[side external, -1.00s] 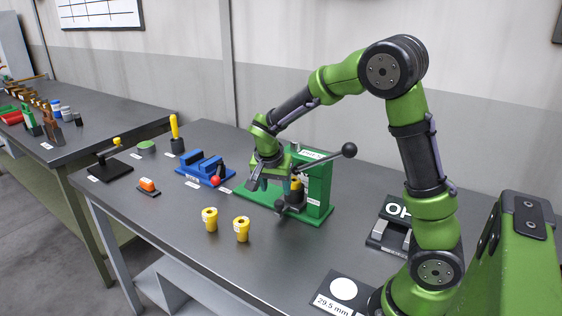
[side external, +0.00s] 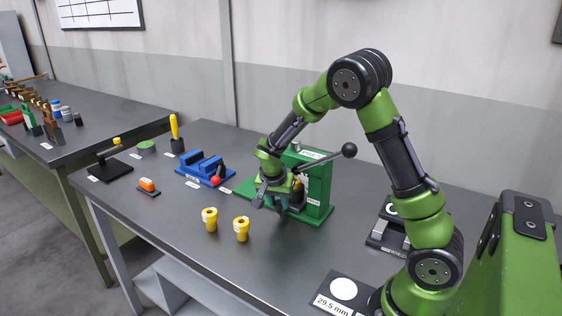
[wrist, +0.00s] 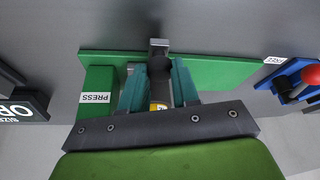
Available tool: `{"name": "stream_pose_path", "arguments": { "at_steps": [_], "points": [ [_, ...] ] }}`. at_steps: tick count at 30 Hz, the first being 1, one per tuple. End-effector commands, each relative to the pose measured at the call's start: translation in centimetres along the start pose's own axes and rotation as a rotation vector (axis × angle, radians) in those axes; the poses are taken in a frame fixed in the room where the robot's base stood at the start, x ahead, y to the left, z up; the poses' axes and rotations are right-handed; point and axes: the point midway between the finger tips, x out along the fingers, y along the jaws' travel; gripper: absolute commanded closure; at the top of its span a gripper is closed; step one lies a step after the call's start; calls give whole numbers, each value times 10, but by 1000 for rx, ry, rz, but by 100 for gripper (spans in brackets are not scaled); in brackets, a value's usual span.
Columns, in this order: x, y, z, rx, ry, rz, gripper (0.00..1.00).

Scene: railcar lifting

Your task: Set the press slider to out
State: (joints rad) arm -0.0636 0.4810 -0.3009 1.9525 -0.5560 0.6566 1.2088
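The green press (side external: 318,185) stands on its green base plate near the middle of the bench. Its long lever with a black ball (side external: 349,150) points up and right. My gripper (side external: 271,206) is low at the press's front, its fingers apart. In the wrist view my gripper (wrist: 159,88) has one teal finger on either side of a dark knob-like part (wrist: 159,68) at the press. I cannot tell whether they touch it. A yellow part (wrist: 157,105) shows between the fingers. In the side view my gripper mostly hides the slider area.
Two yellow bushings (side external: 209,219) (side external: 241,229) stand in front of the press. A blue vise (side external: 205,168) with a red ball is to the left. An orange item (side external: 148,186) lies farther left. The bench front (side external: 190,255) is clear.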

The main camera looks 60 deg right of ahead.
Motion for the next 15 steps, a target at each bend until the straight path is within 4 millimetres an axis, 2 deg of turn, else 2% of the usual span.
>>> {"name": "stream_pose_path", "arguments": {
  "at_steps": [1, 5, 12, 15],
  "points": [
    [0, 0, 0, 0, 0, 0, 81],
    [0, 0, 0, 0, 0, 0, 100],
    [0, -1, 0, 0, 0, 0, 100],
    [1, -10, -3, 1, 2, 1, 100]
  ]
}}
